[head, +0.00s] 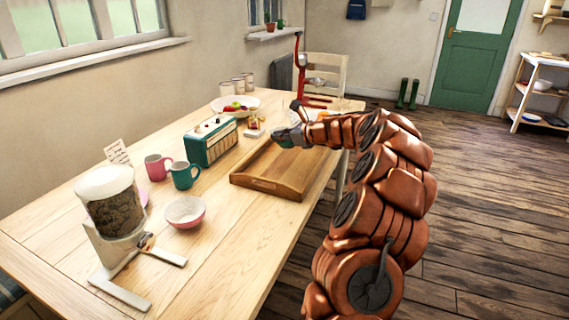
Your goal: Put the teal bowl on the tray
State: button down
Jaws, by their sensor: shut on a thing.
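The wooden tray (268,186) lies on the table, with low raised walls and a handle slot in its near side; its bare floor shows. My gripper (284,139) is over the far part of the tray, reached in from the right. It is shut on a teal thing, which I take to be the teal bowl (287,144); only a small patch shows, and the fingers hide the rest. I cannot tell how high it is above the tray or whether it touches it.
Left of the tray stand a teal radio (210,141), a teal mug (186,175), a pink mug (157,167) and a pink bowl (185,213). A dispenser (112,205) is at near left. A red stand (301,85) rises behind my gripper.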

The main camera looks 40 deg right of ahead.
jog(key=s+a+f+b, duration=0.1)
jog(key=s+b, duration=0.1)
jog(key=s, duration=0.1)
jog(key=s+a+f+b, duration=0.2)
jog(key=s+b, duration=0.1)
jog(key=s, duration=0.1)
jog(key=s+a+f+b, duration=0.1)
jog(key=s+b, duration=0.2)
jog(key=shift+s+a+f, duration=0.15)
jog(key=shift+s+a, duration=0.1)
jog(key=shift+s, duration=0.15)
jog(key=shift+s+a+n+b, duration=0.25)
jog(key=shift+a+n+b, duration=0.05)
jog(key=shift+b, duration=0.15)
jog(key=b, duration=0.2)
send_over(279, 170)
jog(key=shift+s+f, duration=0.45)
jog(key=shift+f, duration=0.35)
jog(key=shift+w+d+r, duration=0.1)
jog(key=shift+w+d, duration=0.1)
jog(key=shift+w, duration=0.3)
jog(key=shift+f+b, duration=0.8)
jog(key=shift+f, duration=1.1)
jog(key=shift+r, duration=0.1)
